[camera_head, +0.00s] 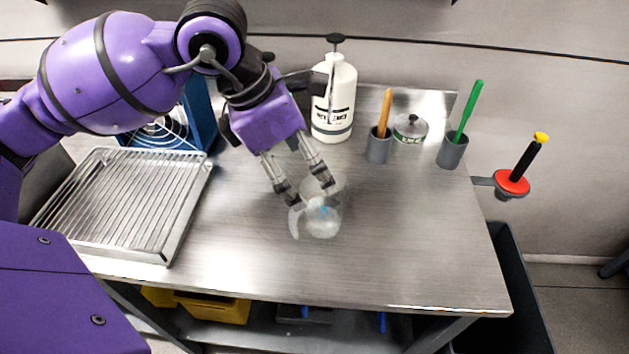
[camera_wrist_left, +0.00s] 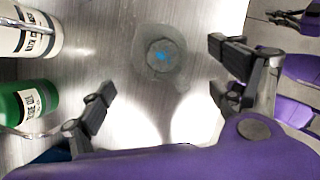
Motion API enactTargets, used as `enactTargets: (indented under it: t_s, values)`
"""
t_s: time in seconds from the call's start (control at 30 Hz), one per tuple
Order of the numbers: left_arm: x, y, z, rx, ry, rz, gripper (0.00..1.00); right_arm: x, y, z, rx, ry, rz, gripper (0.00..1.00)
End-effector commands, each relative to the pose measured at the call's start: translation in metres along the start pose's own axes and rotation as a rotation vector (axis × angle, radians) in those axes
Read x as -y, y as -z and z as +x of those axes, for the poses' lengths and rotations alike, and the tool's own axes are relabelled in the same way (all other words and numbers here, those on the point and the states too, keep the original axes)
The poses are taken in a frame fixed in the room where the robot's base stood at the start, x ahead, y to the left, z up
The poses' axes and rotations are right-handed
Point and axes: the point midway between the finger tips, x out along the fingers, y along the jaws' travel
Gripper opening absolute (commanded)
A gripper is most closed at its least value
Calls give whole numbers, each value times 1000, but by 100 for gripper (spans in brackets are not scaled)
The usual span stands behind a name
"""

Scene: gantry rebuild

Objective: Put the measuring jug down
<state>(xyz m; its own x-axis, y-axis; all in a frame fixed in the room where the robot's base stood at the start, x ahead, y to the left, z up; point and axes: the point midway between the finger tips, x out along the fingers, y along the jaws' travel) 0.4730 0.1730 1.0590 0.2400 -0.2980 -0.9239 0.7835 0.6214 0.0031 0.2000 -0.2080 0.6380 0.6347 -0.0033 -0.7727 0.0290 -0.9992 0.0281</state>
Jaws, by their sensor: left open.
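The measuring jug (camera_head: 322,226) is clear, with a small blue mark, and appears to stand upright on the steel table (camera_head: 400,250). It also shows from above in the left wrist view (camera_wrist_left: 163,62). My left gripper (camera_head: 305,188) is open, its two fingers apart at the jug's upper part. In the left wrist view the jug lies in the gap between the fingers (camera_wrist_left: 160,68), and I see no finger clearly touching it. Dark fingers and purple links, likely of my right arm, show at that view's right edge; their opening is unclear.
A wire rack tray (camera_head: 125,200) is on the left. A white pump bottle (camera_head: 333,100), grey cups (camera_head: 378,148) (camera_head: 452,152) and a tin (camera_head: 410,129) stand at the back. A green bottle (camera_wrist_left: 28,104) shows in the wrist view. The table's front right is clear.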

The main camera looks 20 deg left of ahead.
Motion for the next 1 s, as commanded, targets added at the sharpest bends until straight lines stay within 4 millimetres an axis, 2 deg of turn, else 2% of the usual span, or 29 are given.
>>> enactTargets:
  t_s: [0.1,0.3,1.0]
  values:
    - [-1,0,-22,1,-3,1,86,0,0,0,0,0,0,0]
    - [0,0,-38,-1,0,1,86,0,0,0,1,0,0,0]
    - [1,0,-40,0,2,1,86,0,-2,-1,4,0,1,0]
